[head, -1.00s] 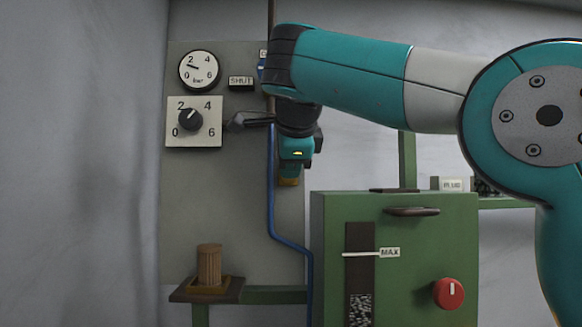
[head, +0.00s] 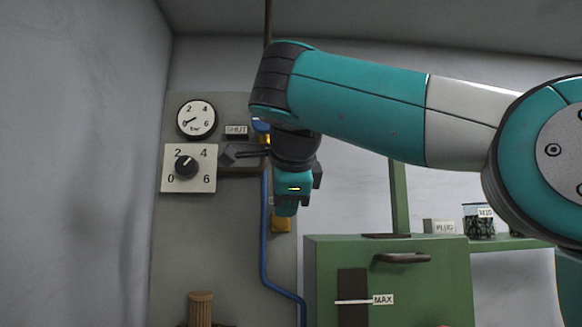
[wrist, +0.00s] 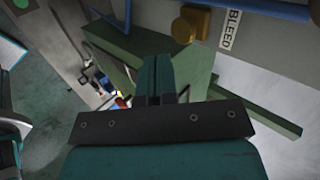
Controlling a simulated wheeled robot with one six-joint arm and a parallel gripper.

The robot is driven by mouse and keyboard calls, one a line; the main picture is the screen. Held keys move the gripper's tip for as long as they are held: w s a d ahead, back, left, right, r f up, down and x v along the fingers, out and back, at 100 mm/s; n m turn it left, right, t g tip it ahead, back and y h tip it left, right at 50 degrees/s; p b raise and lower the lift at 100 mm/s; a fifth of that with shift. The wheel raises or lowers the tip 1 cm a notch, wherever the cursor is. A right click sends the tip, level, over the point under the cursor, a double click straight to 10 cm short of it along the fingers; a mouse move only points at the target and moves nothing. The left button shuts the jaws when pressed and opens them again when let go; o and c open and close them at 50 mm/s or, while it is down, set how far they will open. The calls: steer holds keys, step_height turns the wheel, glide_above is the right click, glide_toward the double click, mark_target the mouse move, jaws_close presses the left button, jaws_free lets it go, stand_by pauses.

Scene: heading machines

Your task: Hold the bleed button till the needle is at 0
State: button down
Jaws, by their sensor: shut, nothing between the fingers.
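The brass bleed button (head: 281,224) shows on the grey panel, partly hidden behind my gripper (head: 288,205) in the head view. In the wrist view, the button (wrist: 190,25) is beside the BLEED label (wrist: 231,28). My gripper (wrist: 157,62) is shut and empty there, its fingertips left of and below the button in the picture, seemingly apart from it. The round bar gauge (head: 197,119) is at the panel's upper left. Its needle points left and slightly down, at or very near the 0 mark.
A black knob (head: 186,167) on a white 0-to-6 dial sits below the gauge. A dark lever (head: 240,153) is below the SHUT label (head: 236,130). A blue pipe (head: 265,230) runs down left of my gripper. A green cabinet (head: 420,285) stands at lower right.

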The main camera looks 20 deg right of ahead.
steer(key=p+v, duration=0.3)
steer(key=v, duration=0.4)
steer(key=shift+r, duration=0.35)
steer(key=shift+s+d, duration=0.1)
steer(key=shift+s, duration=0.05)
step_height(320, 180, down, 28)
steer(key=n+g+y+b, duration=0.2)
steer(key=n+b, duration=0.9)
steer(key=n, duration=0.6)
steer(key=s+a+f+n+g+y+b, duration=0.1)
steer(key=s+f+n, duration=0.4)
steer(key=s+f, duration=0.5)
steer(key=s+a+f+n+g+y+b, duration=0.2)
steer(key=s+f+n+g+b, duration=0.3)
steer(key=s+f, duration=0.5)
step_height(320, 180, down, 4)
steer(key=shift+s+a+f+n+g+y+b, duration=0.1)
steer(key=shift+s+a+n+g+y+b, duration=0.2)
steer(key=shift+g+y+b, duration=0.35)
